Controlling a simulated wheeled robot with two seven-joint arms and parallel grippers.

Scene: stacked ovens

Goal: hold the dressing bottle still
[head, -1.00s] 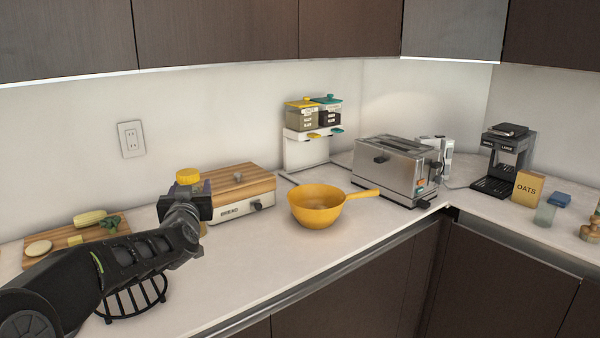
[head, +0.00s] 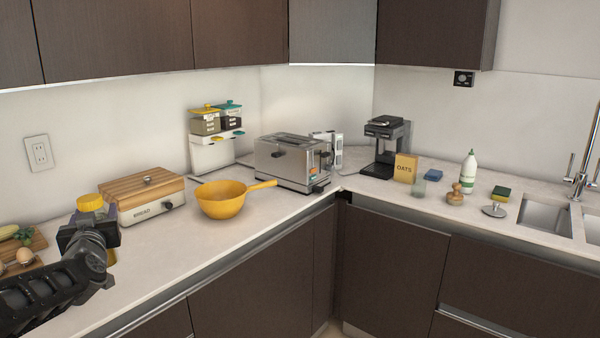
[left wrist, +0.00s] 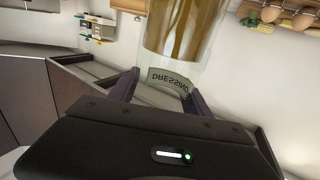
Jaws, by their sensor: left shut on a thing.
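My left gripper (head: 92,222) is shut on the dressing bottle, near the bread box at the left of the head view. The bottle's yellow cap (head: 90,202) shows above the gripper, and part of its body shows below and beside the wrist. In the left wrist view the dressing bottle (left wrist: 183,35) is clear with brown contents. Its "DRESSING" label appears upside down between the two fingers (left wrist: 165,88). My right gripper is in neither view.
A wooden-lidded bread box (head: 150,205) stands right behind the bottle. A yellow pan (head: 221,207) and a toaster (head: 290,165) are to the right. A cutting board with food (head: 35,243) is at the left. The counter front between bottle and pan is clear.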

